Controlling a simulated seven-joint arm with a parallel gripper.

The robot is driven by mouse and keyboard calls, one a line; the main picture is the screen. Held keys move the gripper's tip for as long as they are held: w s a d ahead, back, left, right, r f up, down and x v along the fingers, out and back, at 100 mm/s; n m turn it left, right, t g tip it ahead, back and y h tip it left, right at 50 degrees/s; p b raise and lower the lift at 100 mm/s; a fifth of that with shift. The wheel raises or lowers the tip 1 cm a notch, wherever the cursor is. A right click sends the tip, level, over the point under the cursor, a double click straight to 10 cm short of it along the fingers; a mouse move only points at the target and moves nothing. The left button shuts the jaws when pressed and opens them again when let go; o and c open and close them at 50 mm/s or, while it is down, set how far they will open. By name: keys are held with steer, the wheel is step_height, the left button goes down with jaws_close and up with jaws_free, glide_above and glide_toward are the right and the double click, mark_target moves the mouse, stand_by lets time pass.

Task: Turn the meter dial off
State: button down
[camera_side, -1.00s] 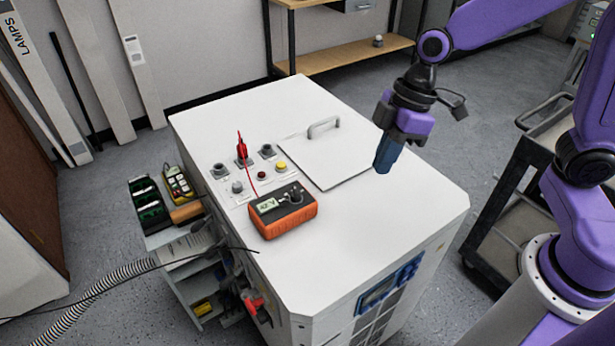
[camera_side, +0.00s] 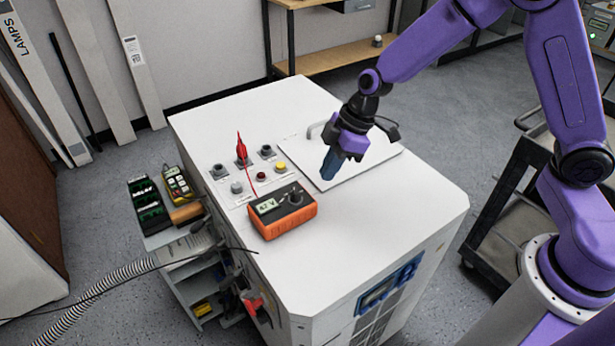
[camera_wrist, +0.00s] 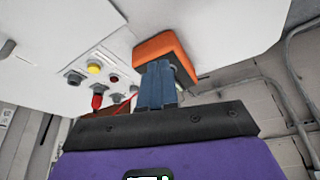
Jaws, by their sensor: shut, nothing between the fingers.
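The orange meter (camera_side: 282,212) lies on the white cabinet top (camera_side: 375,220), with a lit display (camera_side: 267,206) and a dark round dial (camera_side: 295,199) on its face. A red probe (camera_side: 242,150) stands in a socket behind it, with a red lead running toward the meter. My gripper (camera_side: 328,172) is shut and empty, in the air up and to the right of the meter, not touching it. In the wrist view the meter (camera_wrist: 166,46) is beyond my blue fingers (camera_wrist: 158,78), which hide much of its face. The dial's setting is too small to read.
A panel with sockets and a yellow button (camera_side: 281,167) is beside the meter. A raised handle (camera_side: 316,129) on the lid is partly behind my gripper. A side shelf (camera_side: 190,246) holds a green box and a yellow device. The cabinet's front right top is clear.

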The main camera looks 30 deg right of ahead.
mark_target(299, 194)
steer(key=a+f, duration=0.1)
steer(key=w+a+f, duration=0.1)
steer(key=a, duration=0.1)
steer(key=shift+w+a, duration=0.1)
steer(key=shift+a, duration=0.1)
steer(key=shift+w+a, duration=0.25)
steer(key=shift+a, duration=0.35)
